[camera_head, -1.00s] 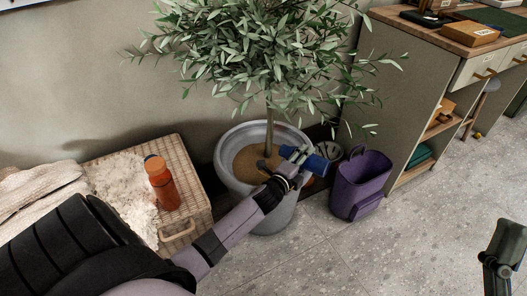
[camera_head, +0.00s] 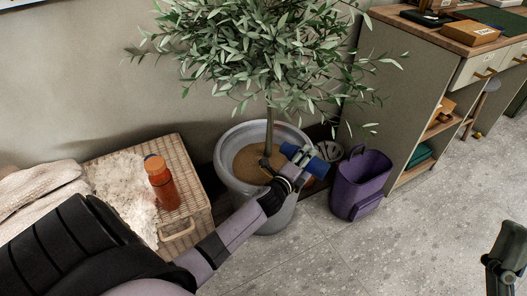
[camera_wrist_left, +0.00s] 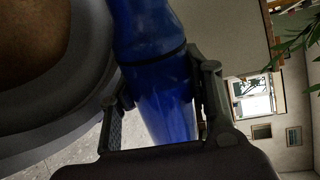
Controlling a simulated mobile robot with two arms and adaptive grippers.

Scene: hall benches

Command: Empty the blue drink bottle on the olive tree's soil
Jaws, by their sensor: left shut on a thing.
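The blue drink bottle (camera_head: 315,166) is held by my left gripper (camera_head: 296,165) over the right part of the pot rim. It lies tilted, its upper end toward the olive tree's trunk. In the left wrist view the bottle (camera_wrist_left: 158,85) sits between both fingers, with the pot rim beside it. The olive tree (camera_head: 265,55) stands in a grey pot (camera_head: 228,174) with brown soil (camera_head: 245,162). No liquid stream can be made out. My right gripper (camera_head: 505,265) shows only in part at the lower right edge.
An orange bottle (camera_head: 161,183) stands on a wicker chest (camera_head: 190,160) at left, with a fluffy throw (camera_head: 125,190). A purple bin (camera_head: 361,184) stands right of the pot. A cabinet (camera_head: 420,80) is at the right. The floor in front is clear.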

